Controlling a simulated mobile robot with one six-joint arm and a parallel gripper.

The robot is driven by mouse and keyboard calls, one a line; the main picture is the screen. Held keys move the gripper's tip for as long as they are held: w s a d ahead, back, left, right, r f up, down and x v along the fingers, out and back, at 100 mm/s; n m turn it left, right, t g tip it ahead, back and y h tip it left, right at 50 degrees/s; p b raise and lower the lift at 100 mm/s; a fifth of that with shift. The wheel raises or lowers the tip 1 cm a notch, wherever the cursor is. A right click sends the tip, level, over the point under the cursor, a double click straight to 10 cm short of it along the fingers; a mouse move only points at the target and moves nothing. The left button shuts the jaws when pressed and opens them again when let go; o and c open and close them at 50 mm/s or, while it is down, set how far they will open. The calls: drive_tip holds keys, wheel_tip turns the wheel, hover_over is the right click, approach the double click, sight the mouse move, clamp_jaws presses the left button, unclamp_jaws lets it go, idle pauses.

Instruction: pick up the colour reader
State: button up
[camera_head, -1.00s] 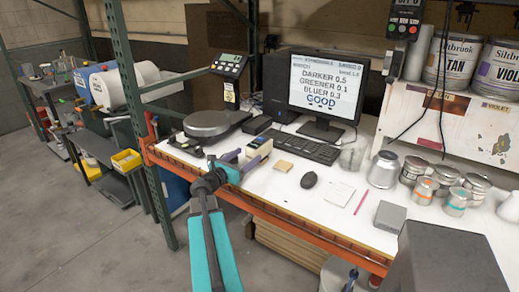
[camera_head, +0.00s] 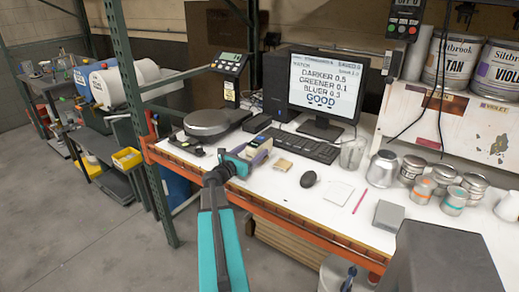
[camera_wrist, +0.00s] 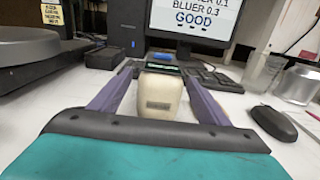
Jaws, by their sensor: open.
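The colour reader (camera_head: 261,142) is a small cream device with a dark top, on the white bench in front of the keyboard. In the wrist view the reader (camera_wrist: 160,92) stands between my two purple fingers, its cream end facing the camera. My gripper (camera_head: 248,155) is open, with a finger on each side of the reader. The reader's lower part is partly hidden by my gripper.
A round dark scale (camera_head: 210,122) stands to the left. The keyboard (camera_head: 308,147) and monitor (camera_head: 323,90) are behind, and the mouse (camera_head: 308,179) is to the right. A tan block (camera_head: 283,164) lies close by. A green rack post (camera_head: 142,130) rises at the left.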

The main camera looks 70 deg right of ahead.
drive_tip(key=shift+p+x, duration=1.1)
drive_tip(key=shift+x, duration=1.3)
drive_tip(key=shift+f, duration=0.1)
drive_tip(key=shift+c, duration=0.4)
clamp_jaws()
wheel_tip(320, 180, up, 18)
drive_tip(key=b, duration=0.3)
